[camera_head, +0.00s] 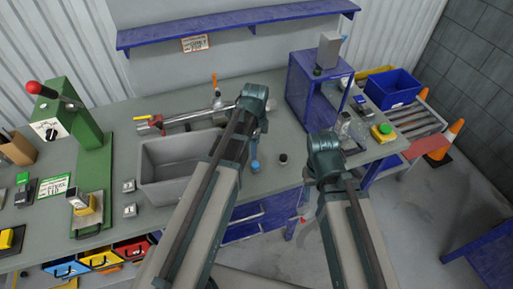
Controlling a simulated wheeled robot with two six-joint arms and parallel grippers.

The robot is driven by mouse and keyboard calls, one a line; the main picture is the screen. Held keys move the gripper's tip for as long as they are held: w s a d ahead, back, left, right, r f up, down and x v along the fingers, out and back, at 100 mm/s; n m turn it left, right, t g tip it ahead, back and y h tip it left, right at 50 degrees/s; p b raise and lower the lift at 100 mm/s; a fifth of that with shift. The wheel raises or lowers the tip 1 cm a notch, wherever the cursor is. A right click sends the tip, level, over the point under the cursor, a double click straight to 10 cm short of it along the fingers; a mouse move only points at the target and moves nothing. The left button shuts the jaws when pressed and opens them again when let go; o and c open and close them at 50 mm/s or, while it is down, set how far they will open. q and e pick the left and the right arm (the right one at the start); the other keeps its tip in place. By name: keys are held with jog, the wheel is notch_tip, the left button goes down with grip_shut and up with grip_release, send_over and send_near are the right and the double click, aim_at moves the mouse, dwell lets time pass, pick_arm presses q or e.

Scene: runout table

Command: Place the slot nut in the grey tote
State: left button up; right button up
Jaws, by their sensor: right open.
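The grey tote (153,180) is an open box on the bench, left of my left arm, and looks empty in the part I see. I cannot make out the slot nut for certain. Two small pale blocks with dark marks (129,186) lie left of the tote. A small dark round piece (283,159) stands between my arms. My right gripper (350,131) is open at the right of the bench, by the blue frame, partly behind my arm and small. My left gripper's jaws are hidden behind its arm.
A green press (92,150) with a red-knobbed lever stands at the left. A blue frame (298,88) stands at the back right, with a blue bin (392,90) on rollers beyond. A pipe-like tool (185,117) lies behind the tote. A small blue-topped piece (255,167) is near my left arm.

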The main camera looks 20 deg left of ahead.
aim_at(255, 164)
pick_arm(q)
jog(key=f+b, duration=0.8)
jog(key=shift+w+a+f+b, duration=0.1)
jog(key=shift+w+f+b, duration=0.1)
jog(key=shift+b, duration=0.15)
notch_tip(255, 164, down, 5)
jog(key=b, duration=0.5)
jog(key=shift+f, duration=0.1)
jog(key=shift+c, duration=0.4)
grip_shut()
